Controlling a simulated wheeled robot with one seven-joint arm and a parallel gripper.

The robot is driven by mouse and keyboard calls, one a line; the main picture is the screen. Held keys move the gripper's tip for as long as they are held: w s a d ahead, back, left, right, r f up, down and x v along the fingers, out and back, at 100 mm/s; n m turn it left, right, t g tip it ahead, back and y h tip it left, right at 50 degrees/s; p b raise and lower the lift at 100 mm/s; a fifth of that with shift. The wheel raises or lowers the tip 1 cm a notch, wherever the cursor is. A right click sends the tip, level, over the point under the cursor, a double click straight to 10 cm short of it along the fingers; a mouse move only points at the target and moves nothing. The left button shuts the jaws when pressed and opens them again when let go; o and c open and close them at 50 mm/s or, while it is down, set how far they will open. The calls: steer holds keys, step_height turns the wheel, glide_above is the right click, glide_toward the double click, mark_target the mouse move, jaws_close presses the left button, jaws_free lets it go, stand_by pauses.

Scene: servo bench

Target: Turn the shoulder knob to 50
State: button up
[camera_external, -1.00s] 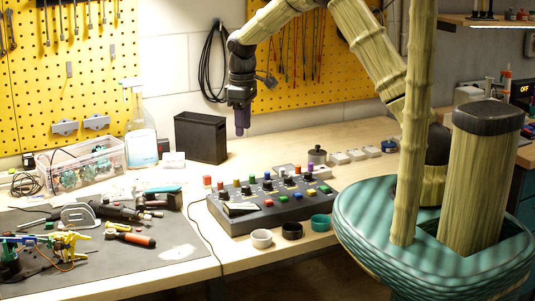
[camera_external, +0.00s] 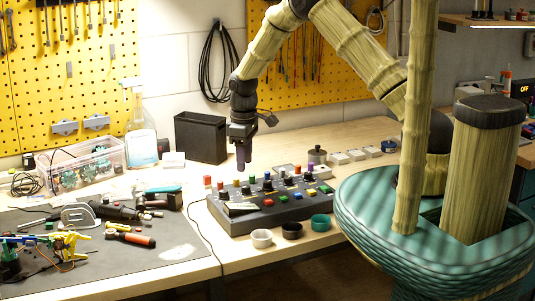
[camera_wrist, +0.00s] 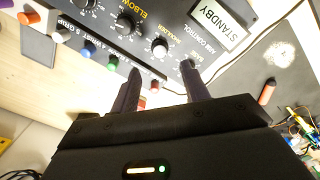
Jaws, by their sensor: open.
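The control box (camera_external: 275,219) is dark grey, with knobs and coloured buttons, and sits on the wooden bench. In the wrist view its panel (camera_wrist: 105,42) shows an ELBOW label and a smaller, blurred label that seems to read SHOULDER. The knob beside that smaller label, apparently the shoulder knob (camera_wrist: 160,46), has a pale face; its setting is too small to read. My gripper (camera_external: 242,166) points down above the back of the box's left part. In the wrist view my gripper (camera_wrist: 161,68) is open and empty, its fingertips on either side of the knob's line, apparently apart from it.
A STANDBY display (camera_wrist: 219,22) is on the panel. A black bin (camera_external: 201,138) stands behind the box. White, black and teal cups (camera_external: 321,222) stand in front. Tools lie on the grey mat (camera_external: 185,247) at left. Coloured pieces stand along the box's back edge.

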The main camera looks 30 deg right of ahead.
mark_target(245, 186)
step_height(245, 186, down, 7)
steer(key=shift+f+p, duration=0.2)
steer(key=shift+p, duration=0.75)
steer(key=shift+c, duration=0.3)
steer(key=c, duration=0.9)
